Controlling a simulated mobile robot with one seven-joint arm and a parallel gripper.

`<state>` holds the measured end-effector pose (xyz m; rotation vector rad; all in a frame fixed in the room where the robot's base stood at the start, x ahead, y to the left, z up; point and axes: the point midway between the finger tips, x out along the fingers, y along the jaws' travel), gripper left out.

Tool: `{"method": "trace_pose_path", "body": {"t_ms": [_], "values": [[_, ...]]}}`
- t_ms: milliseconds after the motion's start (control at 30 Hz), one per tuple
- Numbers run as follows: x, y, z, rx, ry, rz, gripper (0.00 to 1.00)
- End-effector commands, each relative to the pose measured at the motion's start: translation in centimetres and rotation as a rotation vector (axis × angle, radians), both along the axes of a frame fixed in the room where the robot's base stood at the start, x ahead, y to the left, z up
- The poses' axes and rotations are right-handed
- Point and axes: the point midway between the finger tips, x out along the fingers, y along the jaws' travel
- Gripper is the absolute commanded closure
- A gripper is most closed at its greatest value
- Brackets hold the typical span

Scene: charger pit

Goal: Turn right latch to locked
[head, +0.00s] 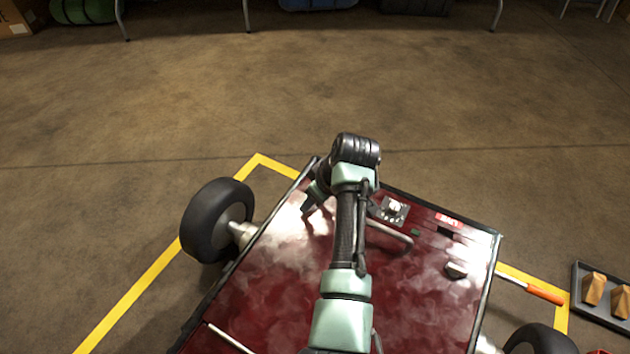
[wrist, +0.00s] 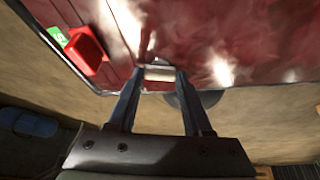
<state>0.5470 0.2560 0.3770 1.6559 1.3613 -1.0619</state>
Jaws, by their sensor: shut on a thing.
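My gripper (head: 311,207) reaches down to the far left part of a glossy dark red panel (head: 285,265) in the head view. In the wrist view its two fingers (wrist: 157,75) are closed on a small pale piece (wrist: 160,73) at the panel's edge. It looks like a latch handle, but its turned position cannot be read. My arm covers much of the panel in the head view, and the held piece is hidden there. A red block-like part (wrist: 86,49) with a green label (wrist: 58,36) sits left of the fingers in the wrist view.
A black wheel (head: 212,222) stands left of the panel. A metal fitting (head: 394,209), a red label (head: 448,220) and a dark part (head: 456,270) lie on its right half. A tray (head: 600,325) with wooden blocks is at the right. The floor beyond is open.

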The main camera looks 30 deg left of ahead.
Motion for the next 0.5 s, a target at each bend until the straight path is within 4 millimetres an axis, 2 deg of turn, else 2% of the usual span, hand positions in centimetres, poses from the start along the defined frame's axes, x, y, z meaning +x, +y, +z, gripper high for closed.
{"method": "trace_pose_path", "body": {"t_ms": [33,500], "values": [[-0.32,0.03,0.92,0.000,0.007,-0.043,1.00],[-0.52,0.18,0.52,0.014,0.006,-0.487,1.00]]}}
